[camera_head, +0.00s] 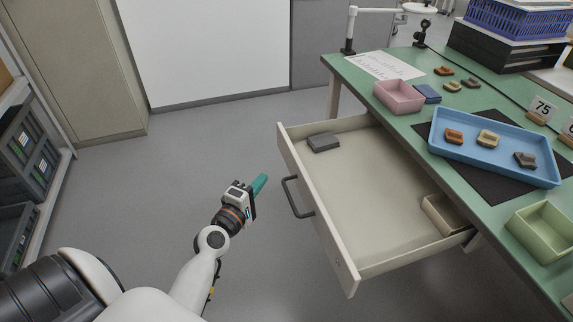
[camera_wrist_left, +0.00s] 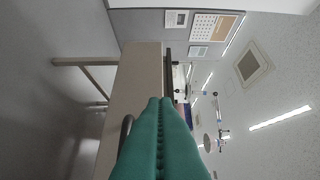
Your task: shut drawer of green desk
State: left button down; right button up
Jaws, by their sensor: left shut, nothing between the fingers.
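The drawer (camera_head: 375,190) of the green desk (camera_head: 460,115) is pulled far out. It holds a dark grey block (camera_head: 323,142) at its far left corner and a small beige box (camera_head: 445,213) at its right. Its dark bar handle (camera_head: 297,197) is on the front panel. My left gripper (camera_head: 260,184) has teal fingers, is shut and empty, and is just left of the handle, apparently not touching it. In the left wrist view the shut fingers (camera_wrist_left: 160,115) point toward the drawer front (camera_wrist_left: 140,85), partly hiding the handle (camera_wrist_left: 126,130). My right gripper is not in view.
On the desk are a blue tray (camera_head: 490,165) with several sherds, a pink box (camera_head: 398,96), a green box (camera_head: 543,231) and a lamp (camera_head: 349,32). A shelf with crates (camera_head: 30,160) stands at the left. The floor left of the drawer is clear.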

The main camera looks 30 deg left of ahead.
aim_at(293, 157)
pick_arm(q)
jog(key=w, duration=0.2)
jog(key=w+d, duration=0.1)
jog(key=w, duration=0.5)
jog(key=shift+w+d, duration=0.15)
jog(key=shift+d, duration=0.25)
jog(key=shift+w+d, duration=0.2)
jog(key=shift+w, duration=0.05)
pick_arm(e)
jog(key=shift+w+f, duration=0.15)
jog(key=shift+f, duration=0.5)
